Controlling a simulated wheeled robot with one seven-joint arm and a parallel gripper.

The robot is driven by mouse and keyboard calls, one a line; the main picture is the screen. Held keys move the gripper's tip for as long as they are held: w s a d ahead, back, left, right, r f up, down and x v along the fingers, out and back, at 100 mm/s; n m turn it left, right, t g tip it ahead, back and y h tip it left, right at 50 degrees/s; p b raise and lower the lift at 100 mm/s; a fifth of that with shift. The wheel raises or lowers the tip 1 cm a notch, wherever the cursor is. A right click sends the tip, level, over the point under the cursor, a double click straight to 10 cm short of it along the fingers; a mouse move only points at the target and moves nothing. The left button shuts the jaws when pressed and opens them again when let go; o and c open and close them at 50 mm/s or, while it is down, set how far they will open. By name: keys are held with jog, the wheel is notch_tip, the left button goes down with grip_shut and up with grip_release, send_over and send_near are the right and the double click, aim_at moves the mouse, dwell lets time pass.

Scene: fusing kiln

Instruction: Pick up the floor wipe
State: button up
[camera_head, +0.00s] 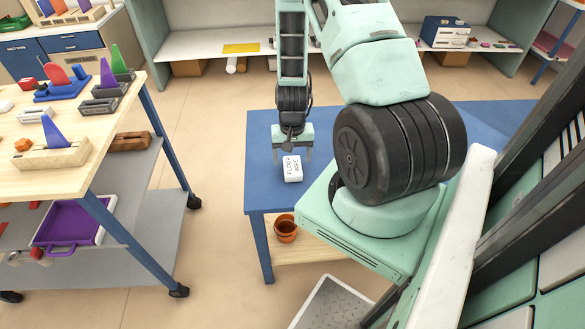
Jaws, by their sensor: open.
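The floor wipe (292,171) is a small white block with dark "FLOOR WIPE" lettering, lying on the blue table (262,183) near its left part. My gripper (293,154) points down just above and behind the far end of the wipe, with its fingers apart. The gap between the fingers and the wipe is too small to tell, so I cannot say if they touch. My arm hides much of the table's right side.
A wooden-topped cart (88,143) with coloured glass pieces in holders stands at the left. An orange pot (285,229) sits on the shelf under the blue table. A shelf unit (200,47) runs along the back. Open floor lies between cart and table.

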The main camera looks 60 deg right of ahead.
aim_at(292, 165)
jog(key=shift+f, duration=1.45)
jog(key=c, duration=1.1)
jog(key=shift+r, duration=0.1)
notch_tip(292, 165, up, 10)
jog(key=shift+f, duration=0.1)
